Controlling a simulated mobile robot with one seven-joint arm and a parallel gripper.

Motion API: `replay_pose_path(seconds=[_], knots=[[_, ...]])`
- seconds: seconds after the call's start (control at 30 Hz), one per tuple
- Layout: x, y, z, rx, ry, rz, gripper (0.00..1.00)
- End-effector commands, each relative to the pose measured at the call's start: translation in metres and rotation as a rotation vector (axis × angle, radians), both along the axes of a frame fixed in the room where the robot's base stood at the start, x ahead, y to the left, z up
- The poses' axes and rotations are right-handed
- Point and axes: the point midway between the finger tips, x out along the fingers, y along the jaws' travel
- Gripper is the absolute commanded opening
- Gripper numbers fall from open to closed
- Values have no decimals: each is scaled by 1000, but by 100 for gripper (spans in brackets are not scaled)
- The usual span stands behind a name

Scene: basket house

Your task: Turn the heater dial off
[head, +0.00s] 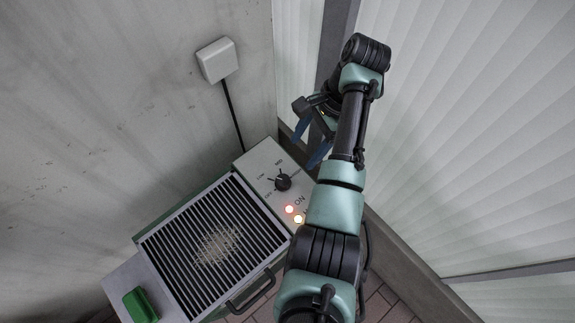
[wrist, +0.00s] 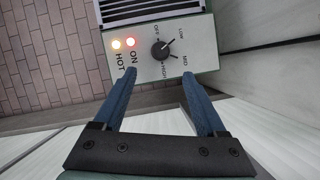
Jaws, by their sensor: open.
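The heater dial (head: 283,182) is a round black knob on the pale control panel (head: 262,160) of the heater. The red ON light (wrist: 131,42) and the yellow HOT light (wrist: 116,44) are both lit. My gripper (head: 305,150) is open and empty, with two blue fingers spread above the panel's right end. In the wrist view the fingertips (wrist: 158,73) lie either side of the dial's line, short of it and not touching it.
The heater's slatted grille (head: 195,265) holds a pale granular patch. A black handle (head: 252,293) is at its front and a green block (head: 141,306) at its lower left. A white wall box (head: 217,60) with a black cable hangs above. Walls stand close behind and to the right.

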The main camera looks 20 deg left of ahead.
Motion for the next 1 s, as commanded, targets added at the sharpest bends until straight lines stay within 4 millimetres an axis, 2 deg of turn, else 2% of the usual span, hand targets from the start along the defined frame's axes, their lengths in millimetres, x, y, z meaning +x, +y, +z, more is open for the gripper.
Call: replay_pose_path(seconds=[0.03,0.23,0.53,0.7,1.0], knots=[[-2,3,-13,0,0,2,74],[-12,14,-51,2,-2,3,74],[-26,29,-96,0,-4,2,74],[-29,33,-109,-1,-5,2,74],[-30,35,-112,0,-7,2,74]])
